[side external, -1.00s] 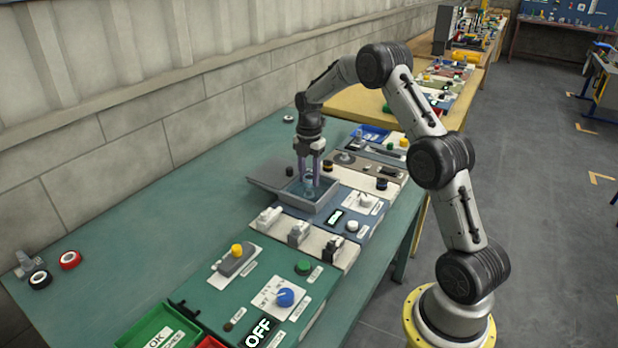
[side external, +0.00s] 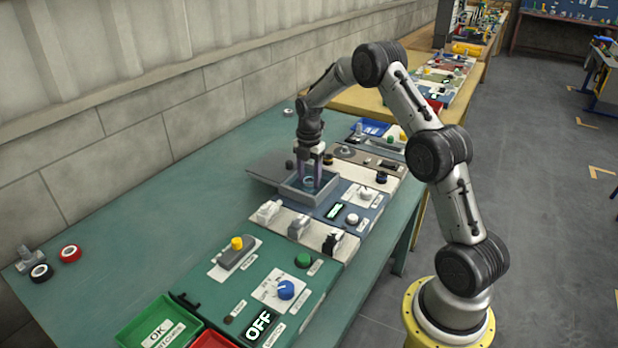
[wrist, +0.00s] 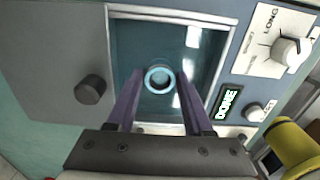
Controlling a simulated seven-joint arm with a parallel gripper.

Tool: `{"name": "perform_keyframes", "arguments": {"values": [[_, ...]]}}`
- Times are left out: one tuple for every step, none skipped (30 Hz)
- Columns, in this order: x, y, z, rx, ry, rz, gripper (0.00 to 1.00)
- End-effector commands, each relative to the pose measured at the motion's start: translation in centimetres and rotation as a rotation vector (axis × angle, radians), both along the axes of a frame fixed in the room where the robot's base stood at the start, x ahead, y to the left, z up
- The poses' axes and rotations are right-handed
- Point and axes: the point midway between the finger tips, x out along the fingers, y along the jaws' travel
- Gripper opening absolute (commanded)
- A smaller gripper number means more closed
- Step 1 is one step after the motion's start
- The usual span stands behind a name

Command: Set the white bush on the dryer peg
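A pale ring (wrist: 160,78), tinted blue and probably the white bush, lies in the open tank (wrist: 128,15). It also shows in the side view (side external: 308,181). My gripper (wrist: 161,74) points down into the tank, its two purple fingers apart on either side of the ring, with gaps visible. In the side view my gripper (side external: 311,184) is inside the tank rim. Whether the fingertips touch the ring cannot be told. I cannot make out the dryer peg for certain.
The tank's grey lid (wrist: 50,60) with a dark knob lies open at left. A panel at right has a lit DONE display (wrist: 226,104) and a white dial (wrist: 289,52). Slotted holders (side external: 298,226) stand in front; a brown-grey panel (side external: 362,163) lies behind.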

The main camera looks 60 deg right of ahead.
Motion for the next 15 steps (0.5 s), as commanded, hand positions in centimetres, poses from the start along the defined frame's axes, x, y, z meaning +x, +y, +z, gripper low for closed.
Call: {"name": "perform_keyframes", "arguments": {"values": [[0.01,-0.01,0.02,0.000,0.000,0.000,0.62],[0.00,0.00,0.02,0.000,0.000,0.000,0.68],[0.01,0.00,0.02,0.000,0.000,0.000,0.75],[0.00,0.00,0.02,0.000,0.000,0.000,0.76],[0.00,0.00,0.01,0.000,0.000,0.000,0.76],[0.00,0.00,0.01,0.000,0.000,0.000,0.76],[0.00,0.00,0.01,0.000,0.000,0.000,0.76],[0.00,0.00,0.01,0.000,0.000,0.000,0.76],[0.00,0.00,0.01,0.000,0.000,0.000,0.76],[-0.02,0.01,-0.02,0.000,0.001,0.000,0.76],[-0.02,0.01,-0.01,0.000,0.001,0.000,0.76],[-0.01,0.01,0.05,0.000,0.000,0.000,0.76],[0.00,0.00,0.15,0.000,0.000,0.000,0.76],[0.02,-0.01,0.30,0.000,-0.001,0.000,0.76],[0.04,-0.02,0.59,-0.001,-0.002,0.000,0.76]]}}
